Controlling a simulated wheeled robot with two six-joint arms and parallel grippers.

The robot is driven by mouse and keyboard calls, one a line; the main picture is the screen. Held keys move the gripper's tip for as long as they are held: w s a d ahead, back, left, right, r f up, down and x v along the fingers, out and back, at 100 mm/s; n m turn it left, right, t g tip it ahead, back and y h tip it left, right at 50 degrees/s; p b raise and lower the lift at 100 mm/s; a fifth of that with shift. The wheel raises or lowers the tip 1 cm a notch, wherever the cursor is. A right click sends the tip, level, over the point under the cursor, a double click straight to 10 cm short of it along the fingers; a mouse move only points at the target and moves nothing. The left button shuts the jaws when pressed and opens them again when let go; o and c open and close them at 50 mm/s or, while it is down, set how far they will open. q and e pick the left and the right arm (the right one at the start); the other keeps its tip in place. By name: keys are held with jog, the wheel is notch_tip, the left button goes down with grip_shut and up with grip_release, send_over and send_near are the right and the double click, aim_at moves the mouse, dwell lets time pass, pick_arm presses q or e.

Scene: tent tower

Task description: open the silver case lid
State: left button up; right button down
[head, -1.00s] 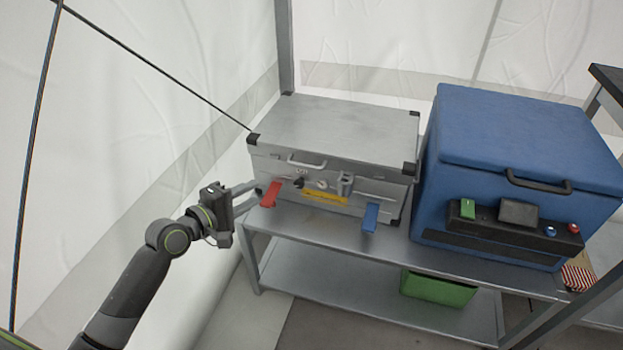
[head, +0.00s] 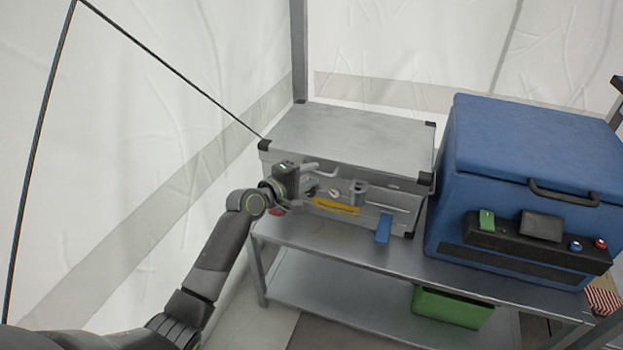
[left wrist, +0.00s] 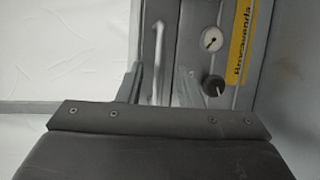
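The silver case (head: 350,132) stands on the grey metal bench with its lid down. The lid's handle (left wrist: 158,45) is a pale bar on the front, partly hidden by my gripper in the head view. My left gripper (head: 308,186) is at the left part of the case front. In the left wrist view its two fingers (left wrist: 158,88) are apart, with the handle between them; I cannot tell whether they touch it. A red tab (head: 275,212) is mostly hidden behind the gripper. A blue tab (head: 383,229) hangs at the right front. My right gripper is not in view.
A blue cooler box (head: 530,140) stands close to the case's right on the bench (head: 330,247). A green bin (head: 452,307) sits on the lower shelf. The case front has a gauge (left wrist: 211,39), a black knob (left wrist: 214,86) and a yellow label (head: 336,207). White tent walls enclose the left and back.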

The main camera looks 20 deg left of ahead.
pick_arm(q)
jog(key=shift+w+d+f, duration=0.1)
jog(key=shift+w+d, duration=0.15)
jog(key=shift+w, duration=0.3)
grip_shut()
